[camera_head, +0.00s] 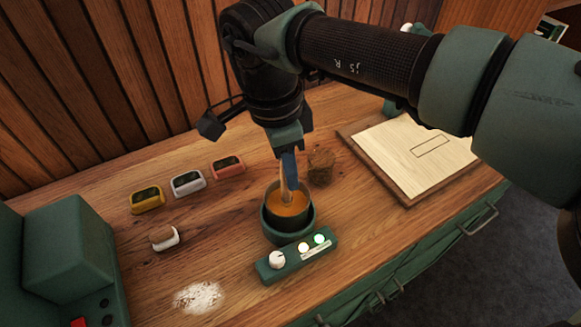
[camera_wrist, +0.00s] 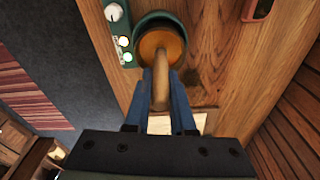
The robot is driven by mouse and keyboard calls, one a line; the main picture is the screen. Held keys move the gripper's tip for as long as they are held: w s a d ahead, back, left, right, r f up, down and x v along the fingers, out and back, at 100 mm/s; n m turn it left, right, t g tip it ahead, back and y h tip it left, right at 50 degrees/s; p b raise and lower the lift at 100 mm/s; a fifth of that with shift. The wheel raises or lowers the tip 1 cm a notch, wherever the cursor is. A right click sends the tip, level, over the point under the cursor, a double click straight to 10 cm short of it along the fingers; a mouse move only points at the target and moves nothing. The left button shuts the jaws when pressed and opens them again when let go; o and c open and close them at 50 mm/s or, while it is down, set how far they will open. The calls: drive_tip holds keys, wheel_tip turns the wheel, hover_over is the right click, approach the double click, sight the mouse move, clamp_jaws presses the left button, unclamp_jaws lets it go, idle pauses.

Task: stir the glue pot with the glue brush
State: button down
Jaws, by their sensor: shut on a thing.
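The glue pot (camera_head: 279,223) is a dark round pot of amber glue standing in a green holder on the wooden bench. In the wrist view the amber glue (camera_wrist: 161,43) shows at the top centre. My gripper (camera_head: 289,168) is above the pot, pointing down, its blue fingers shut on the glue brush (camera_head: 287,194). The brush is close to upright and its lower end is in the glue. In the wrist view the wooden brush handle (camera_wrist: 161,91) lies between the fingers (camera_wrist: 161,88). The bristles are hidden.
A green control box (camera_head: 296,256) with a knob and two lit lamps stands right in front of the pot. A board with a pale sheet (camera_head: 415,155) lies right. Three small coloured devices (camera_head: 188,183) and white powder (camera_head: 199,297) are left.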

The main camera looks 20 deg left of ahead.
drive_tip(key=shift+r, duration=0.1)
drive_tip(key=shift+r+p, duration=2.35)
drive_tip(key=shift+r, duration=0.95)
